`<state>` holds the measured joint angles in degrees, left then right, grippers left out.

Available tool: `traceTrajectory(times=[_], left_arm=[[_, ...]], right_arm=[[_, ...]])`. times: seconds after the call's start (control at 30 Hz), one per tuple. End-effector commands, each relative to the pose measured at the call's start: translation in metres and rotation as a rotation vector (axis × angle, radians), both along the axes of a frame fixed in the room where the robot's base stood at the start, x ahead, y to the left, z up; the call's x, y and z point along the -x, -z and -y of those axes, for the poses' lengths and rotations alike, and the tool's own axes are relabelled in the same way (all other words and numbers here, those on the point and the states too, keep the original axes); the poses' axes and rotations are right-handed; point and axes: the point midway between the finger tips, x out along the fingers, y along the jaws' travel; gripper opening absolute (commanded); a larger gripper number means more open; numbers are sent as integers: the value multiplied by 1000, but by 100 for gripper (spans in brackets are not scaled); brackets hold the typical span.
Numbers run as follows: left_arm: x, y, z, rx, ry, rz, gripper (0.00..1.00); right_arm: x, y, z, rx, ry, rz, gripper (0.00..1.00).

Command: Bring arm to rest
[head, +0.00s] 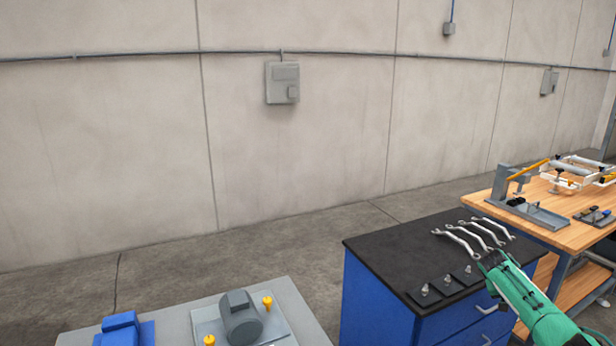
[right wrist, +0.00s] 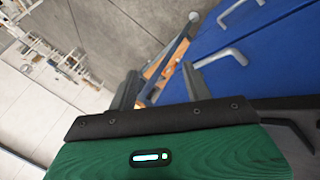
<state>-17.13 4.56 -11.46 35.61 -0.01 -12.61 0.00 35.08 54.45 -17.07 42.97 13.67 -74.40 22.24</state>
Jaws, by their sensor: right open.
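My right arm, green with a dark gripper (head: 489,262), comes in from the lower right in the head view. The gripper is at the right front edge of the black-topped blue cabinet (head: 375,248). In the right wrist view the two grey fingers of my right gripper (right wrist: 161,88) stand apart with nothing held between them. The blue cabinet front with its handles (right wrist: 235,58) shows beyond them. Whether the gripper touches the cabinet I cannot tell. My left arm and gripper are not in view.
Several wrenches (head: 468,238) and small dark plates with studs (head: 448,285) lie on the cabinet top. A wooden bench (head: 560,222) with fixtures stands at right. A grey table (head: 290,300) with blue and grey parts is at front left. Open floor (head: 190,260) lies behind.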

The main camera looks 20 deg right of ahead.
Motion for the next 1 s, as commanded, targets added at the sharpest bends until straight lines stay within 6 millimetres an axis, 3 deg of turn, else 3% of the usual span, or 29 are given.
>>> traceTrajectory(times=[0.03, 0.2, 0.5, 0.7, 0.97, 1.0], left_arm=[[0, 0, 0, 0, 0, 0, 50], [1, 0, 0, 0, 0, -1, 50], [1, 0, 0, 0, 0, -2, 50], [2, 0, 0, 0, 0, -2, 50], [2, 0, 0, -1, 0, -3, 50], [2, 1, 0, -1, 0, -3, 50]], right_arm=[[18, 25, 7, 22, -47, -40, 50], [68, 90, 29, 90, -231, -151, 50], [180, 181, 52, 151, -588, -358, 50], [257, 220, 57, 147, -817, -479, 50], [342, 246, 54, 111, -1054, -589, 50], [341, 267, 34, 86, -1051, -561, 50]])
